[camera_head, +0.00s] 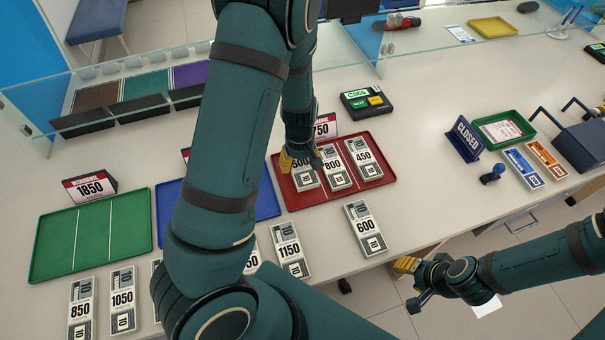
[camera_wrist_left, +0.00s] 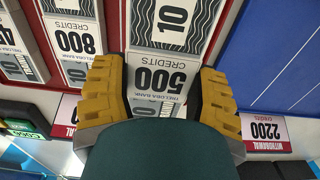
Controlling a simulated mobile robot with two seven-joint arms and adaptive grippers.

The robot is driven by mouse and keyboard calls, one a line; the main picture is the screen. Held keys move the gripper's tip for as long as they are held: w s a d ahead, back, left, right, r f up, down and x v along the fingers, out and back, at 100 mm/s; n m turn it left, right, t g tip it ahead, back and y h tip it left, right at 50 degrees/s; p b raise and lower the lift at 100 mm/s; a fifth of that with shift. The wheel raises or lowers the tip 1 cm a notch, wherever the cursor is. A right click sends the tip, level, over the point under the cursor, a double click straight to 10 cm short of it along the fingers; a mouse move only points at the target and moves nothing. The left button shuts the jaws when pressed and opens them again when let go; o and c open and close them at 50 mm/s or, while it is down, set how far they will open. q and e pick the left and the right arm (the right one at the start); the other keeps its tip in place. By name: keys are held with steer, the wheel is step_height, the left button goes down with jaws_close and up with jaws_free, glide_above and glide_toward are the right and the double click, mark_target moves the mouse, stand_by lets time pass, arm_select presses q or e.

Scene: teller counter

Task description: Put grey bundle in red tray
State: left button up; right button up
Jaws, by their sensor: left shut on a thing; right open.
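The red tray (camera_head: 290,203) lies at the middle of the counter. Three grey bundles lie side by side in it: the 500 bundle (camera_head: 306,178) at left, the 800 bundle (camera_head: 335,170) in the middle and the 450 bundle (camera_head: 364,158) at right. My left gripper (camera_head: 301,161) reaches down at the tray's left part. In the left wrist view its yellow fingers (camera_wrist_left: 165,100) are shut on either side of the 500 bundle (camera_wrist_left: 166,76). A grey 600 bundle (camera_head: 366,228) lies on the counter in front of the tray. My right gripper (camera_head: 408,283) is open and empty near the counter's front edge.
A blue tray (camera_head: 267,198) and a green tray (camera_head: 137,240) lie to the left, partly behind my left arm. More grey bundles, such as 1150 (camera_head: 290,248), line the front edge. A 750 sign (camera_head: 325,127) stands behind the red tray.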

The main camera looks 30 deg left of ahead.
mark_target(301, 173)
arm_select(q)
steer(key=shift+f+b, duration=0.6)
steer(key=shift+f, duration=1.85)
steer(key=shift+f, duration=0.2)
steer(key=o, duration=1.1)
steer(key=shift+w, duration=0.1)
steer(key=shift+o, duration=0.2)
steer(key=shift+r, duration=0.1)
